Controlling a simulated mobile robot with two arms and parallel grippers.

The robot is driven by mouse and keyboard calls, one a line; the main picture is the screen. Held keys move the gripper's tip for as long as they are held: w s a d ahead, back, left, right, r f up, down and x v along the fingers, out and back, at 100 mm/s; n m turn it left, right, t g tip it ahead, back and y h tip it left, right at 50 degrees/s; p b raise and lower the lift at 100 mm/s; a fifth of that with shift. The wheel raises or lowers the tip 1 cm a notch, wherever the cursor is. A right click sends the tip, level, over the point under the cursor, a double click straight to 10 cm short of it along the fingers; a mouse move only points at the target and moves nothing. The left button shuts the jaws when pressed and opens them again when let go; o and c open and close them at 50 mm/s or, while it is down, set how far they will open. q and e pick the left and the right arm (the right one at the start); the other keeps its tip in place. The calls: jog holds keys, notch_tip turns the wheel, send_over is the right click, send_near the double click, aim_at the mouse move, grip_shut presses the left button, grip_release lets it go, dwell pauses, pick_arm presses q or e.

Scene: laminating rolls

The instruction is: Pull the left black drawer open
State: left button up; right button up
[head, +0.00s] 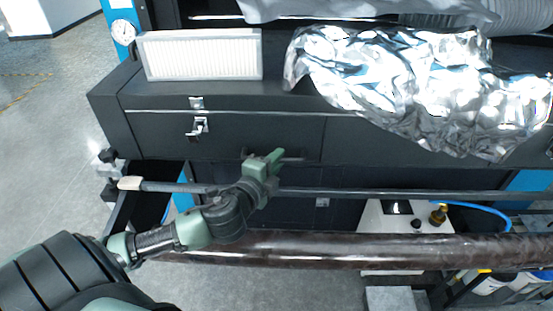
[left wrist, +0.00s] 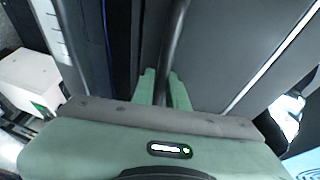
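The left black drawer (head: 155,131) is the wide dark front in the machine's left half in the head view, and it looks flush. Its dark bar handle (head: 293,159) sticks out near the drawer's right end. My left gripper (head: 266,162) is at the handle's left part. In the left wrist view the handle (left wrist: 178,35) runs down between the two green fingers of my left gripper (left wrist: 165,88). I cannot tell whether the fingers press on it. They hide part of the handle. My right gripper is not in view.
A metal latch (head: 198,126) sits on the drawer front. A white pleated filter (head: 200,55) and crumpled silver foil (head: 400,75) lie above. A thin grey bar (head: 400,194) and a dark brown roll (head: 350,248) cross in front of the machine. Floor is clear at left.

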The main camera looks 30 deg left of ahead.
pick_arm(q)
grip_shut()
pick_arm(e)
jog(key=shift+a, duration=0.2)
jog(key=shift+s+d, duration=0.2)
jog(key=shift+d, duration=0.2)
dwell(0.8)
